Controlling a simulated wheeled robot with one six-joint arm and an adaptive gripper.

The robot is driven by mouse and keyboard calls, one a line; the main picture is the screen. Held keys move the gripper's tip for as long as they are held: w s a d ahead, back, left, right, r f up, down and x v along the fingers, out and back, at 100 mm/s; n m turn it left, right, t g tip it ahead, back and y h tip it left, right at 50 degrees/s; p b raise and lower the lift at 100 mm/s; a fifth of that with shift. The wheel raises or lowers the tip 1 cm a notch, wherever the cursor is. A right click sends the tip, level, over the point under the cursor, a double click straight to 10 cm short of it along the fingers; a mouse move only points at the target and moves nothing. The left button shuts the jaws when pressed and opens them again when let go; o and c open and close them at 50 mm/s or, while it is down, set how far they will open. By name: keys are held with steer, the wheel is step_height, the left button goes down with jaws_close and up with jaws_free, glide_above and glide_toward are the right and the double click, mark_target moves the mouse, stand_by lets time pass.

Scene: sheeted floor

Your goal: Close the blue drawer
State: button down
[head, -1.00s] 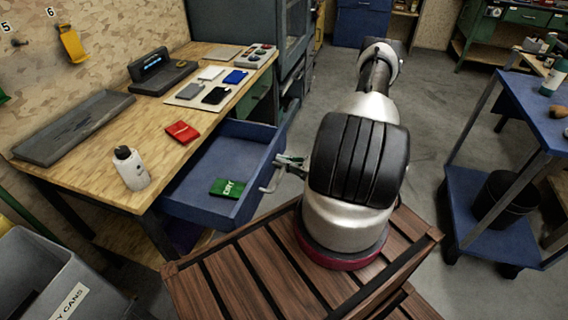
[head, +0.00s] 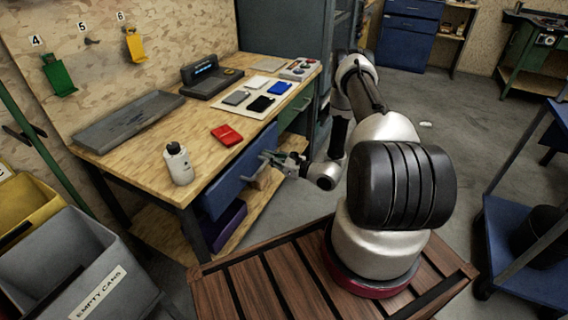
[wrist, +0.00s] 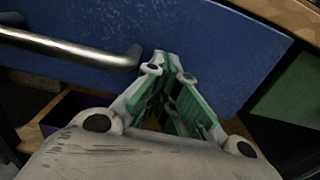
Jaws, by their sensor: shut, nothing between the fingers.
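The blue drawer (head: 228,182) is under the wooden bench top in the head view. Its front looks about level with the bench edge, and its inside and the green packet are hidden. The drawer front (wrist: 225,45) fills the upper wrist view, with its metal bar handle (wrist: 75,48) at the left. My gripper (head: 268,157) is in front of the drawer face in the head view. In the wrist view its green-padded fingers (wrist: 165,62) are shut and empty. The tips are at the drawer front, right of the handle; I cannot tell whether they touch.
The bench top (head: 140,150) holds a white bottle (head: 178,163), a red packet (head: 227,135) and several devices. A purple bin (head: 226,226) is on the shelf below. A grey bin (head: 85,265) stands at lower left. A blue cart (head: 520,245) is at the right.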

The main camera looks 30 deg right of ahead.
mark_target(260, 154)
steer(key=x, duration=0.3)
steer(key=shift+w+a, duration=0.15)
steer(key=shift+a, duration=0.05)
steer(key=shift+w, duration=0.1)
